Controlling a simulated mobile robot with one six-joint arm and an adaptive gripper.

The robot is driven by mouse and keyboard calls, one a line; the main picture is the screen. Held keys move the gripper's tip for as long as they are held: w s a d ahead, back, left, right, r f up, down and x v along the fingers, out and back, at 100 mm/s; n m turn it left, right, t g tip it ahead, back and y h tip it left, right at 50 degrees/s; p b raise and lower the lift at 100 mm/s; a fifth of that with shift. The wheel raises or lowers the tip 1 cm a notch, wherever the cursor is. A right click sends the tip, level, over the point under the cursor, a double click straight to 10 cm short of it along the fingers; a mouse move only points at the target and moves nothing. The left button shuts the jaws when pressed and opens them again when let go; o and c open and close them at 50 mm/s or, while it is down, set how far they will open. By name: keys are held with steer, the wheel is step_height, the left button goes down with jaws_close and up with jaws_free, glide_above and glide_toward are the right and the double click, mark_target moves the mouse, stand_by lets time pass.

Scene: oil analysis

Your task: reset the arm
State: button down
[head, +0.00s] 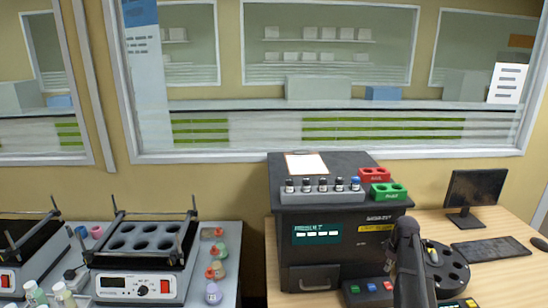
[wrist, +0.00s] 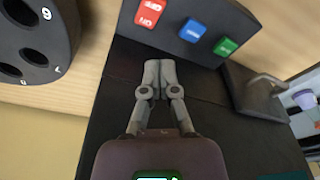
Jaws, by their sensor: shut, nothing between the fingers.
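My gripper (wrist: 158,78) shows in the wrist view with its two grey fingers together and nothing between them. It is over a dark flat surface of the analyzer, apart from the button panel (wrist: 172,45) with red, blue and green buttons. In the head view my dark grey arm (head: 408,265) rises in front of the analyzer's right side, between the panel and the black carousel. The fingertips cannot be made out clearly there.
The dark analyzer (head: 325,240) carries a grey rack (head: 310,197) of several vials, plus red (head: 373,174) and green (head: 388,192) holders. The round carousel (head: 452,272) is close right of my arm. A monitor (head: 474,191) and keyboard (head: 490,249) stand farther right. A heating block (head: 142,287) is left.

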steer(key=s+a+m, duration=0.2)
steer(key=s+a, duration=0.4)
steer(key=a, duration=0.3)
steer(key=s+a+r+m+g+p, duration=0.1)
steer(key=s+a+m, duration=0.1)
steer(key=s+a, duration=0.3)
steer(key=s+a+r+m+p, duration=0.1)
steer(key=s+a, duration=0.5)
steer(key=a, duration=0.6)
steer(key=shift+s+a+m+h, duration=0.3)
steer(key=shift+a+m+h, duration=0.05)
steer(key=shift+m+h, duration=0.05)
